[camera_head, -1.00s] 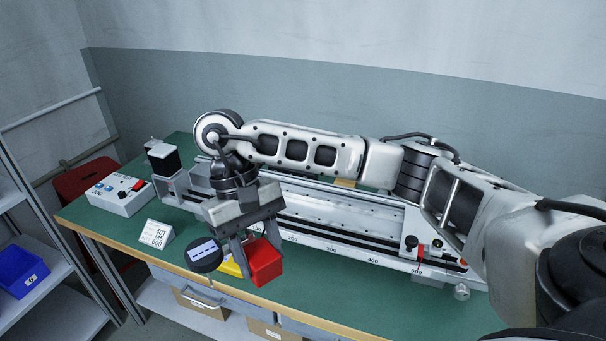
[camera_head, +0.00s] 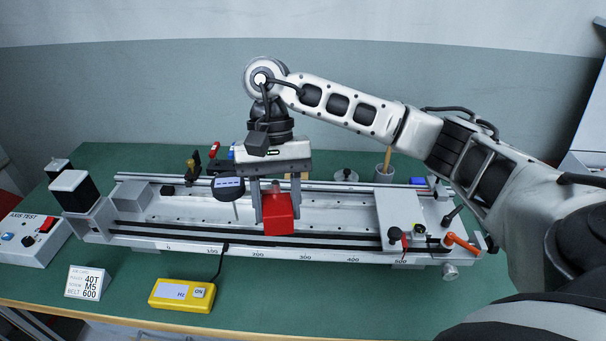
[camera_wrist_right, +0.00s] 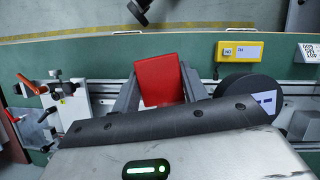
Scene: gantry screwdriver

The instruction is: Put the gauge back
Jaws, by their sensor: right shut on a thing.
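My right gripper (camera_head: 277,214) is shut on a red block (camera_head: 279,220), with a finger on each side of it. The gauge (camera_head: 228,188), a round black dial with a pale display and a thin stem pointing down, hangs just left of the block. I cannot see clearly how the two join. Both appear over the rail of the gantry (camera_head: 330,215), seemingly held above it. In the right wrist view the red block (camera_wrist_right: 160,80) sits between the fingers, and the black gauge body (camera_wrist_right: 248,95) is beside it. My left gripper is not in view.
A yellow box marked Hz (camera_head: 182,295) lies in front of the rail, with a sign card (camera_head: 88,283) to its left. The carriage (camera_head: 400,215) with an orange handle is at right. The front right tabletop is clear.

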